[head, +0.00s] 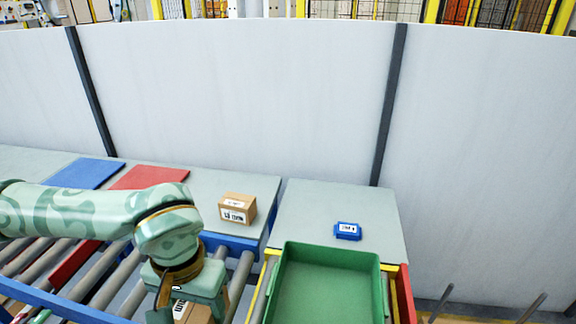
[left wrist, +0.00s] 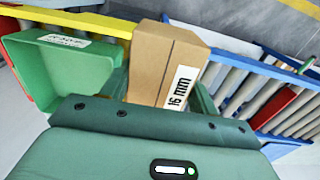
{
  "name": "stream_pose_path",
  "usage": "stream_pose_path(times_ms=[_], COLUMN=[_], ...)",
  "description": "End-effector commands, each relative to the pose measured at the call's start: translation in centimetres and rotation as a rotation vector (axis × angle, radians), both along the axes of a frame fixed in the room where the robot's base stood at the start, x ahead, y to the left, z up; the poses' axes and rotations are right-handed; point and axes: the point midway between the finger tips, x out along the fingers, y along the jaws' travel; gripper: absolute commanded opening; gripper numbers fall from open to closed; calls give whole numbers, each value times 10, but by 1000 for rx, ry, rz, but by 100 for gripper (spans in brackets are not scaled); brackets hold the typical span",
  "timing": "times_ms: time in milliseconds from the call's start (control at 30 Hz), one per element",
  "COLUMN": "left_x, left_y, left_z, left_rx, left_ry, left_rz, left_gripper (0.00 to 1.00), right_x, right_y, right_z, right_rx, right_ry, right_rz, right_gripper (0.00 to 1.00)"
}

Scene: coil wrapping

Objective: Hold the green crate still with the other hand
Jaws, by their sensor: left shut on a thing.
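The green crate (head: 325,295) is empty as far as I see and sits at the bottom right of the head view, cut off by the lower edge. It also shows at the left of the left wrist view (left wrist: 60,75), with a white label on its end. My left gripper (head: 188,300) is left of the crate, over the rollers, apart from it. It is shut on a brown cardboard box (left wrist: 160,62) labelled "16 mm". That box shows only partly under the gripper in the head view (head: 195,314). My right gripper is not in view.
A second cardboard box (head: 237,208) stands on the grey table behind the rollers. A small blue labelled block (head: 348,231) lies on the table behind the crate. Blue (head: 85,173) and red (head: 150,177) mats lie at the left. A red strip (head: 404,295) borders the crate's right.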

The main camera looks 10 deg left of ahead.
Motion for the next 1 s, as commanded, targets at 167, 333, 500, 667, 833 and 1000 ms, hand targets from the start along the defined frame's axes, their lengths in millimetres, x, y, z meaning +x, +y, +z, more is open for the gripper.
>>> stream_pose_path(times_ms=[167, 333, 500, 667, 833, 1000], left_x=[1, 5, 39, 84, 122, 149], left_y=[-3, -29, -80, -145, -199, -214], left_z=[1, 3, 4, 5, 8, 9], left_rx=[-1, -5, 0, 5, 6, 2], left_ry=[-4, -13, -20, -22, -16, -8], left_rz=[-9, -75, -92, -13, 133, 282], left_gripper=[16, 16, 16, 16, 16, 16], right_x=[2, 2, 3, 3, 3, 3], right_y=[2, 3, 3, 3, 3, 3], right_z=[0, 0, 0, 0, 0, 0], right_rx=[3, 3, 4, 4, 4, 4], right_ry=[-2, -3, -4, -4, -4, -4], right_rz=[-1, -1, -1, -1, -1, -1], right_gripper=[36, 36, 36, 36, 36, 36])
